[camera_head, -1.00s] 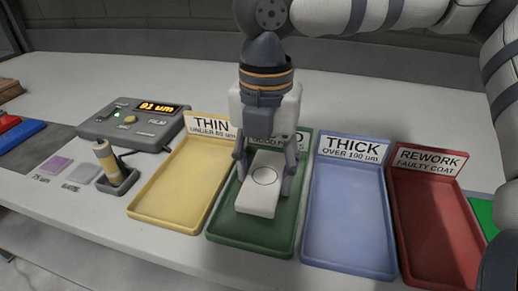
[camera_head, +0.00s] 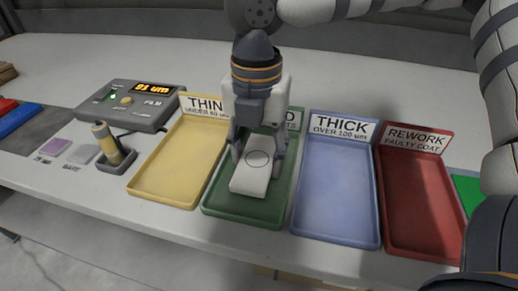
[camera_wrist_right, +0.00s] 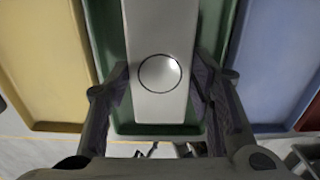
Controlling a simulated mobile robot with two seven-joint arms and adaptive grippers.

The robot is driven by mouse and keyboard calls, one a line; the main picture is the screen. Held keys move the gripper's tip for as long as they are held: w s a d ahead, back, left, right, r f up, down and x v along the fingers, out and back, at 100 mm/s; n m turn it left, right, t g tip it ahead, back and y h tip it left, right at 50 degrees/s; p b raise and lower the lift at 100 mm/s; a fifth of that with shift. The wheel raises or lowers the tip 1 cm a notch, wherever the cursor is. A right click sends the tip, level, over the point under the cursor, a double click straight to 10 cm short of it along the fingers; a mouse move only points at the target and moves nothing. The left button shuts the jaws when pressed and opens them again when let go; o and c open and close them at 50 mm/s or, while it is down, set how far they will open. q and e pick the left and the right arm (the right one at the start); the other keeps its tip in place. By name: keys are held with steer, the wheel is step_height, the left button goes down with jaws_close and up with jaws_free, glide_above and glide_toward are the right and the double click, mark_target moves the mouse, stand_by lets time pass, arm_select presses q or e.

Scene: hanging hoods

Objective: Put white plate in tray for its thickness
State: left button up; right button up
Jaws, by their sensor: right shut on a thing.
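The white plate (camera_head: 250,182) is a pale block with a circle marked on its top face. My right gripper (camera_head: 258,158) is shut on its two long sides. The plate is over the green tray (camera_head: 235,214), within its outline; whether it touches the floor is unclear. The green tray's label is mostly hidden behind the gripper. In the right wrist view, the plate (camera_wrist_right: 160,30) sits between the fingers (camera_wrist_right: 162,80) above the green tray (camera_wrist_right: 240,15). The gauge (camera_head: 130,108) has a lit display that seems to read 81 um. My left gripper is not in view.
The empty yellow THIN tray (camera_head: 165,182) is left of the green tray. The empty blue THICK tray (camera_head: 335,205) and red REWORK tray (camera_head: 415,210) are to its right. A probe (camera_head: 105,140) stands in a holder by the gauge. Two small squares (camera_head: 70,150) lie further left.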

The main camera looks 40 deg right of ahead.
steer(key=shift+f, duration=0.55)
stand_by(0.4)
steer(key=o, duration=1.3)
steer(key=shift+o, duration=0.2)
step_height(320, 180, up, 12)
